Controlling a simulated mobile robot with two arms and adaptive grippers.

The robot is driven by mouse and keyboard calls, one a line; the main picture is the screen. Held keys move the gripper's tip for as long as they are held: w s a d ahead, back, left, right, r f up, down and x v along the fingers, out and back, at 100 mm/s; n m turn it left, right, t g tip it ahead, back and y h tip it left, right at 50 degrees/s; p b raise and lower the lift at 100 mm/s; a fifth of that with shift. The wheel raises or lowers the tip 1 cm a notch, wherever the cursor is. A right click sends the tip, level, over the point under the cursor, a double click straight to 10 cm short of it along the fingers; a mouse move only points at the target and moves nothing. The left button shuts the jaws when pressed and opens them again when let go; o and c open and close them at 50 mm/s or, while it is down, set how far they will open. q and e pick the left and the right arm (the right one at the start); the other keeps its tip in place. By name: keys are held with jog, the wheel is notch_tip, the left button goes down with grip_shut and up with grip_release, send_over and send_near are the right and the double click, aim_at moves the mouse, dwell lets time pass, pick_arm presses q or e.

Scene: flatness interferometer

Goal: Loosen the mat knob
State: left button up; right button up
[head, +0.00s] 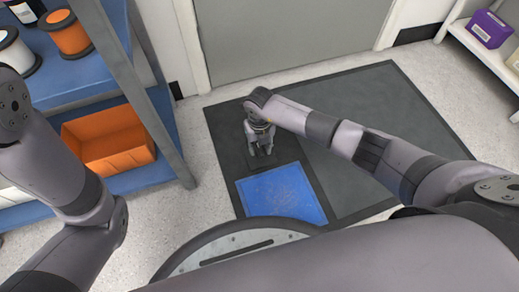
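A dark grey mat (385,110) lies on the floor in front of a grey door, with a blue pad (281,194) in its near left part. My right gripper (262,152) points down over the mat's left side, just beyond the blue pad. Its two fingers look apart, with a small gap and nothing clear between them. A darker patch of mat lies under the fingertips. I cannot make out the mat knob; it may be hidden under the gripper. My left arm comes in at the left, but its gripper is not in view.
A blue shelf unit (165,130) stands at the left, with an orange bin (108,140) and spools (66,36). A white shelf (480,50) with a purple box (488,28) is at the upper right. The mat's right part is clear.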

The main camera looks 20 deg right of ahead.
jog(key=shift+f, duration=0.1)
jog(key=shift+c, duration=0.2)
grip_shut()
dwell(0.4)
